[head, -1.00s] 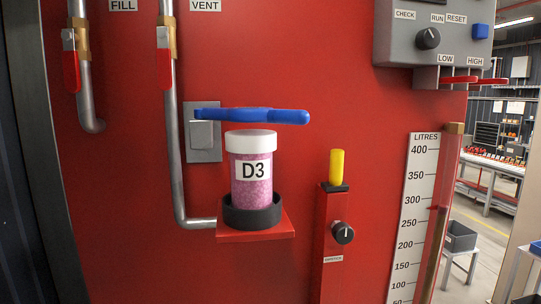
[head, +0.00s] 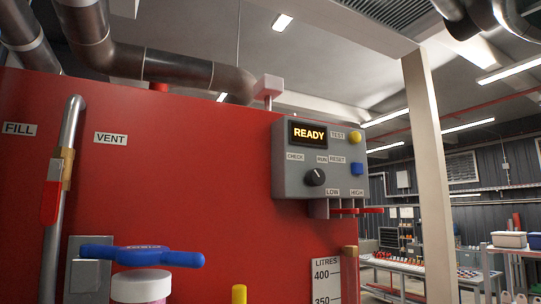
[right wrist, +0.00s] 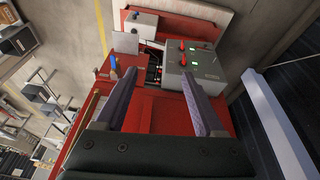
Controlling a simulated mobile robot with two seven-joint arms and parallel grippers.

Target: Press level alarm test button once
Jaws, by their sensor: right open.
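The grey control box (head: 318,160) is on the upper right of the red tank wall in the head view. Its display (head: 309,133) reads READY in orange. The round yellow button (head: 355,138) beside the TEST label sits at the box's upper right. A blue button (head: 357,169) is below it by the RESET label, and a black knob (head: 315,177) is by CHECK and RUN. My right gripper (right wrist: 155,76) shows only in the right wrist view, with its two fingers apart and nothing between them. My left gripper is in neither current view.
Two red levers (head: 357,211) stick out under the box by LOW and HIGH. A blue handle (head: 140,256) crosses above a white-capped jar (head: 141,285) at the lower left. The wrist view shows a grey box with green lights (right wrist: 190,65) and red surfaces beyond the fingers.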

